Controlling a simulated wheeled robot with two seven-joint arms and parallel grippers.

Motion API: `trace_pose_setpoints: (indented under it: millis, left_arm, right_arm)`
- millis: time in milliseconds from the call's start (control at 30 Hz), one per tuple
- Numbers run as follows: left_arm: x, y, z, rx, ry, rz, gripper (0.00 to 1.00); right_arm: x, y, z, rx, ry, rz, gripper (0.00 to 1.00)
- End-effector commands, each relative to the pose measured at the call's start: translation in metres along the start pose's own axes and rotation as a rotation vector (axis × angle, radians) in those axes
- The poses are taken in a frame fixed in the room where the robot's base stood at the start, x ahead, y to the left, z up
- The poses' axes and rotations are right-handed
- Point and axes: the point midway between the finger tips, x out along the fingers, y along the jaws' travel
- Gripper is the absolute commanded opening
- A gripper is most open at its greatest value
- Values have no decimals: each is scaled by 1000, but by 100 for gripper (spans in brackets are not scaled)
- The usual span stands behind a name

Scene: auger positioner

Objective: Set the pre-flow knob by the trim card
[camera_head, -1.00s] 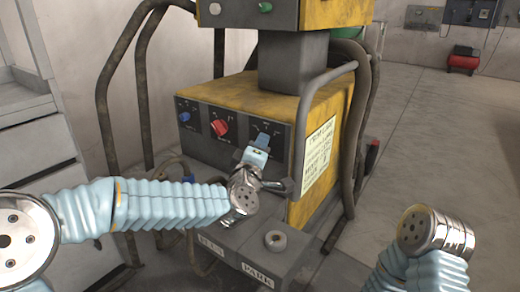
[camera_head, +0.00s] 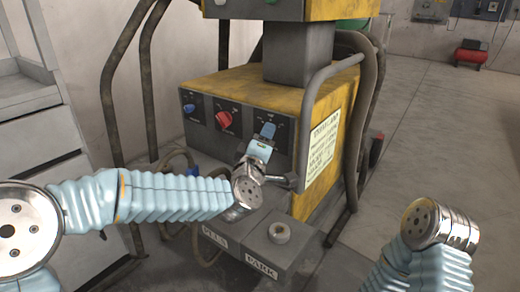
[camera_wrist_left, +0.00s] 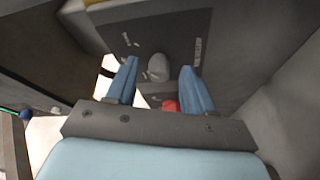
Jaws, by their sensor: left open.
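The yellow machine's dark front panel carries a blue knob (camera_head: 189,108), a red knob (camera_head: 223,119) and, in the left wrist view, a grey knob (camera_wrist_left: 158,68). The red knob also shows there (camera_wrist_left: 170,106). Panel labels are too small to read. The pale trim card (camera_head: 323,143) is on the machine's right side. My right gripper is out of view.
A grey bent rail (camera_head: 309,115) runs beside the gripper at the panel's right edge. Below is a grey ledge with a PARK label (camera_head: 261,267) and a round pale fitting (camera_head: 279,232). Hoses hang at left. Open floor lies to the right.

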Motion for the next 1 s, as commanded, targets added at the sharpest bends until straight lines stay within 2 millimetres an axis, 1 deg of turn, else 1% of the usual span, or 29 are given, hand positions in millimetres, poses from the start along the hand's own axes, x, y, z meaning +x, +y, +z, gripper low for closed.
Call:
trace_pose_setpoints:
  millis: [133, 400, 533, 600, 700, 1000]
  left_arm:
    - [-24, 1, 0, 2, -1, 1, 52]
    - [-91, 1, 0, 3, -1, 2, 52]
    - [-115, 1, 0, 2, -1, 1, 52]
    - [-124, 0, 0, 1, -2, 1, 52]
    - [-131, 0, 0, 0, -1, 1, 52]
    - [-134, 0, 0, 0, -1, 0, 52]
  right_arm:
    - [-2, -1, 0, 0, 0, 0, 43]
    - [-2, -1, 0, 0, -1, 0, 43]
    - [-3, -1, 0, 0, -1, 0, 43]
    - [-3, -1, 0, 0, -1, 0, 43]
    - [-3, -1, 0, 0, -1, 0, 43]
    - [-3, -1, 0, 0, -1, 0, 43]
